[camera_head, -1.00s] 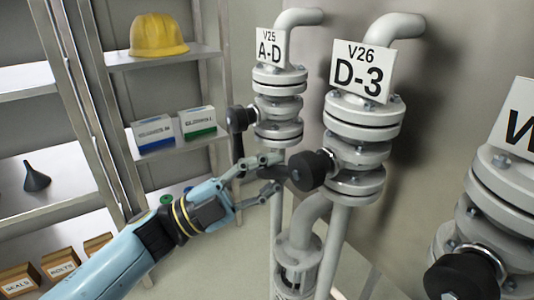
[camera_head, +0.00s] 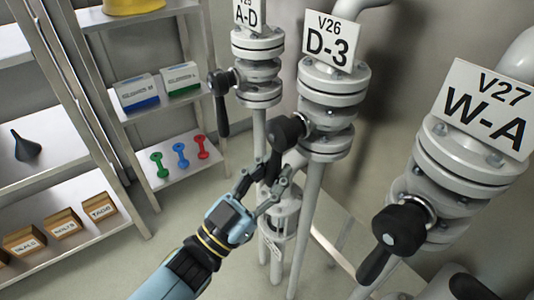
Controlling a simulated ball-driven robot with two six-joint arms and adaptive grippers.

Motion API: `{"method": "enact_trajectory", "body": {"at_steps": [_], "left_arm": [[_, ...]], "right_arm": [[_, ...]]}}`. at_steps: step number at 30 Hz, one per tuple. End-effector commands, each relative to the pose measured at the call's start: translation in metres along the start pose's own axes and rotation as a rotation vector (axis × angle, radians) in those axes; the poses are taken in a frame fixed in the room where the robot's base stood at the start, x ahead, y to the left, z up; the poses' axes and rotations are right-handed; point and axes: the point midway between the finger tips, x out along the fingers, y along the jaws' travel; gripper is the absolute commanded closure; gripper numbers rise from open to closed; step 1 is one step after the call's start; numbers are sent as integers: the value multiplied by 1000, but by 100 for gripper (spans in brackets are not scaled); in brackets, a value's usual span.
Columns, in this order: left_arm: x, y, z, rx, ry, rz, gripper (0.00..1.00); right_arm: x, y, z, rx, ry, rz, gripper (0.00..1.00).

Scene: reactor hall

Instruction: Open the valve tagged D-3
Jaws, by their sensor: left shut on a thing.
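The valve tagged D-3 (camera_head: 335,80) is a grey flanged body on a pipe, with a white tag reading V26 D-3 (camera_head: 331,40) on top. Its black handle hub (camera_head: 286,131) faces left, and its black lever (camera_head: 273,165) points down from the hub, partly hidden by my fingers. My left gripper (camera_head: 267,180) is shut on this lever, just below the hub. My right gripper is not in view.
The A-D valve (camera_head: 258,70) stands to the left with its lever down. The W-A valve (camera_head: 455,175) stands close on the right, its lever (camera_head: 376,262) down-left. A shelf (camera_head: 175,165) with boxes and dumbbell-shaped tools stands left.

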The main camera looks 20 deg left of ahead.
Motion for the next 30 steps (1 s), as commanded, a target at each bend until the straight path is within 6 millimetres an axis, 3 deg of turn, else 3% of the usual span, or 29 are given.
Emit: {"method": "enact_trajectory", "body": {"at_steps": [7,25,26,30], "left_arm": [[-6,14,2,-85,-32,-29,100],[-7,16,3,-114,-40,-41,100],[-7,16,3,-114,-40,-41,80],[-6,15,2,-114,-37,-42,62]], "right_arm": [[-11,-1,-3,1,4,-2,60],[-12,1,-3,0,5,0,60],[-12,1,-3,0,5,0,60],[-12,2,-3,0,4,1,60]]}}
